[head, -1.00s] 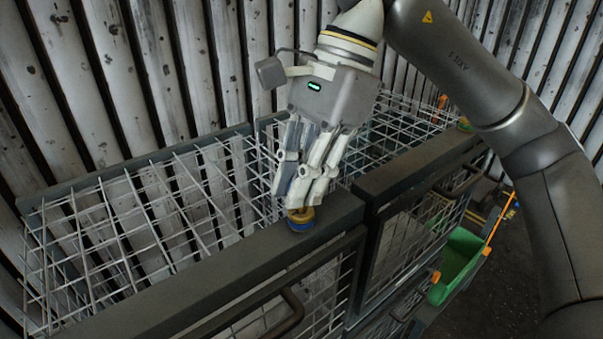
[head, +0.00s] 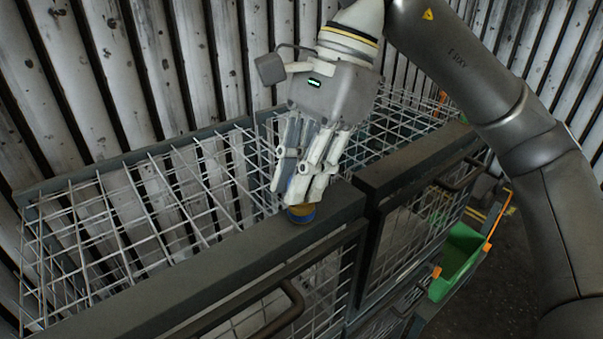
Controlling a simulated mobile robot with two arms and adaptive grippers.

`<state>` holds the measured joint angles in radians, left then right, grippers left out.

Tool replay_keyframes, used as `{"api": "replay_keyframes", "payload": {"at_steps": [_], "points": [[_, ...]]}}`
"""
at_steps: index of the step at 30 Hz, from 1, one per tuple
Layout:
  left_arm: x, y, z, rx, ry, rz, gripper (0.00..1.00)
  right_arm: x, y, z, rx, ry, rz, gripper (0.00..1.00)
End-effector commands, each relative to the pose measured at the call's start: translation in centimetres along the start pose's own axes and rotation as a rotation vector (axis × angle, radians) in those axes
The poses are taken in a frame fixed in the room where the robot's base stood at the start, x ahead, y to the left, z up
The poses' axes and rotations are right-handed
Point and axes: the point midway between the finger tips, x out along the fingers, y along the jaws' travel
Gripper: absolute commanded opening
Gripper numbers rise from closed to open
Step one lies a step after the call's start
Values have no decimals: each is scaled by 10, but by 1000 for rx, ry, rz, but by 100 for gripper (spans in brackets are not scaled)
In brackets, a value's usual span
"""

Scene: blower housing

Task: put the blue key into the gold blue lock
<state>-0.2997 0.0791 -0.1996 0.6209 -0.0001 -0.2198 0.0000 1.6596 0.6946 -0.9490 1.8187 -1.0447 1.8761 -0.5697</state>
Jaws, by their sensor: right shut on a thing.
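The gold blue lock (head: 301,214) is a small round piece with a gold upper part and a blue band. It sits on the dark top rail of the wire cage, near the rail's right end. My right gripper (head: 301,193) points down right above the lock, with its fingertips at the lock's top. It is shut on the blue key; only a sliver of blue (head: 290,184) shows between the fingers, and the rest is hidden. Whether the key touches or enters the lock cannot be seen. My left gripper is not in view.
The wire cage (head: 115,212) has an open mesh top and a dark front rail. A second cage (head: 425,165) stands right beside it. A green bin (head: 459,254) with orange edges is at the lower right. A corrugated metal wall (head: 150,75) stands behind.

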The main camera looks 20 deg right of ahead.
Motion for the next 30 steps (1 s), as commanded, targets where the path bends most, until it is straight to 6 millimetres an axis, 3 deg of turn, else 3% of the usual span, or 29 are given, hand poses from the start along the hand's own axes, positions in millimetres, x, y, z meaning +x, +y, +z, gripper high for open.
{"api": "replay_keyframes", "payload": {"at_steps": [2,3,8,20,30], "points": [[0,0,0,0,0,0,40,1,0,0,0,1,3,0],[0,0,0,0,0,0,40,1,0,0,0,1,3,19],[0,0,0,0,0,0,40,1,0,0,0,1,3,39],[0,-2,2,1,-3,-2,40,-6,0,0,0,1,0,39],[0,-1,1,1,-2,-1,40,-68,0,0,2,3,0,39]]}}
